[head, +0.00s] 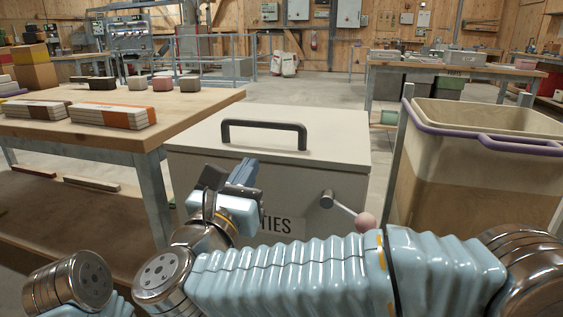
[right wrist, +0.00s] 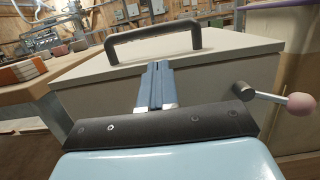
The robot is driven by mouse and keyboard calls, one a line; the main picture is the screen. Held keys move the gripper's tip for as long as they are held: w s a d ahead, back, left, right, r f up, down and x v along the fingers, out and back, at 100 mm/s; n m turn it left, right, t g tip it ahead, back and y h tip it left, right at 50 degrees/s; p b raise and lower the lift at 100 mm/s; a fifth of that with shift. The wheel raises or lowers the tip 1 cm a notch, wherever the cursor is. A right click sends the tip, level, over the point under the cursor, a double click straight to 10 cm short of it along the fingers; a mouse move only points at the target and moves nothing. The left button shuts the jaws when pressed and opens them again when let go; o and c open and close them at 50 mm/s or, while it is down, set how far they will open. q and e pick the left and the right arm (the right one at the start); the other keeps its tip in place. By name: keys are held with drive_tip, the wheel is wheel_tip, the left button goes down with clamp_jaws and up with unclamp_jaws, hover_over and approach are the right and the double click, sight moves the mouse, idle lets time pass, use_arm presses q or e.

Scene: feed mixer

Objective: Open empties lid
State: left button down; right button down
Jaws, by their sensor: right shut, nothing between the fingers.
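The empties box is a pale grey bin (head: 196,195) with a flat lid (head: 340,130) lying closed on top. A black bar handle (head: 264,126) stands on the lid; it also shows in the right wrist view (right wrist: 152,36). The box's front has a partly hidden label ending in "TIES" (head: 283,226) and a metal lever with a pink knob (head: 365,221). My right gripper (head: 243,172) is shut and empty in front of the box, below the handle and apart from it. In the right wrist view its closed fingers (right wrist: 157,75) point toward the lid's front edge. My left gripper is not in view.
A wooden table (head: 190,104) with stacked boards (head: 112,115) and small blocks stands to the left. A tall beige bin (head: 470,180) with a purple rim stands close on the right. Open floor lies behind the box.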

sight(265, 153)
drive_tip(key=p+x, duration=0.1)
drive_tip(key=x, duration=0.8)
drive_tip(key=shift+r, duration=0.1)
